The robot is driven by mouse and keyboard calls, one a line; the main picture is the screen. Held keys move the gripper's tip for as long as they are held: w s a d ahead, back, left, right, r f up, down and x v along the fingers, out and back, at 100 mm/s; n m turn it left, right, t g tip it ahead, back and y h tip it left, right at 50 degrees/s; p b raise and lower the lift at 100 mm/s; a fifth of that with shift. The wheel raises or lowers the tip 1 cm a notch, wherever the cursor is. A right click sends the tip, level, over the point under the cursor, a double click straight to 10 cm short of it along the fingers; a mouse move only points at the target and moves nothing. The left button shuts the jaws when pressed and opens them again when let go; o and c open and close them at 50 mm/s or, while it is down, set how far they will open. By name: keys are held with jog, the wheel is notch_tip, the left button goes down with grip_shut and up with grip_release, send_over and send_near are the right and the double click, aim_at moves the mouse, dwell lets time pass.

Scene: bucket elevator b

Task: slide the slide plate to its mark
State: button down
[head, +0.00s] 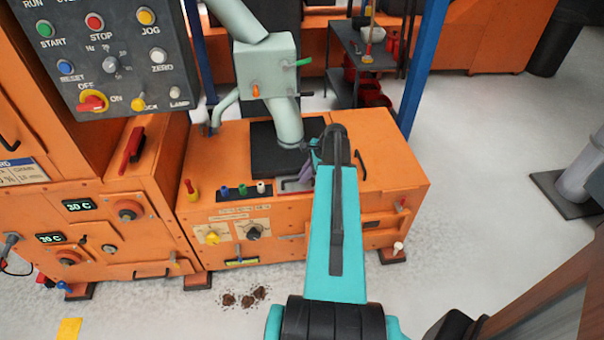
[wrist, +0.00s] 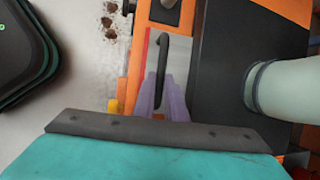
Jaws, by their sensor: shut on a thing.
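The slide plate (wrist: 178,62) is a light grey metal plate with a black bar handle (wrist: 163,42), set in the top of the orange machine. In the head view the plate (head: 291,185) shows as a small grey patch, partly hidden by my gripper (head: 306,171). In the wrist view my gripper's purple fingers (wrist: 163,97) are shut on the near end of the handle. A thin red line (wrist: 147,50) runs along the plate's left edge; I cannot tell whether it is the mark.
A pale green spout (head: 286,125) comes down on a black panel (head: 262,158) beside the plate. Brown clumps (head: 245,297) lie on the floor in front.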

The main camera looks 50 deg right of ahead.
jog(key=c, duration=1.8)
grip_release()
jog(key=shift+s, duration=0.1)
jog(key=shift+r, duration=0.15)
jog(key=v, duration=1.3)
jog(key=shift+r+b, duration=0.25)
jog(key=shift+b, duration=0.2)
jog(key=shift+d, duration=0.1)
